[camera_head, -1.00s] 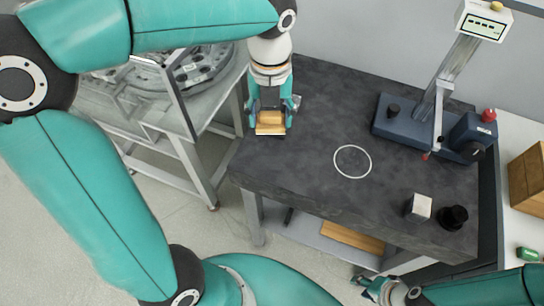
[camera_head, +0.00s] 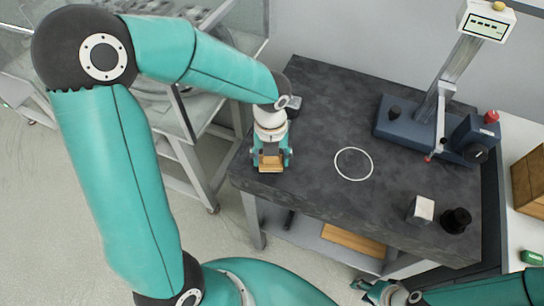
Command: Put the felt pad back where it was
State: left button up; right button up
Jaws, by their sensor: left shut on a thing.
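My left gripper (camera_head: 270,166) points down over the left front part of the dark table (camera_head: 320,110). It is shut on a tan, block-like piece (camera_head: 270,160). I cannot tell whether this piece is the felt pad, or whether it touches the table. A thin white ring outline (camera_head: 353,164) lies on the table to the right of the gripper, with bare table inside it. My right gripper (camera_head: 372,290) is low at the picture's bottom, in front of the table; its fingers are too small to judge.
A blue stand with a slanted column (camera_head: 440,90) fills the table's back right. A pale cube (camera_head: 421,209) and a black knob-like piece (camera_head: 456,220) stand at the front right. A small grey object (camera_head: 295,103) sits at the back left. The table's middle is clear.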

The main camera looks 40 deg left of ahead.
pick_arm(q)
jog(key=shift+f, duration=0.1)
jog(key=o, duration=1.1)
notch_tip(320, 180, up, 12)
jog(key=shift+r+p, duration=0.15)
jog(key=shift+p, duration=0.3)
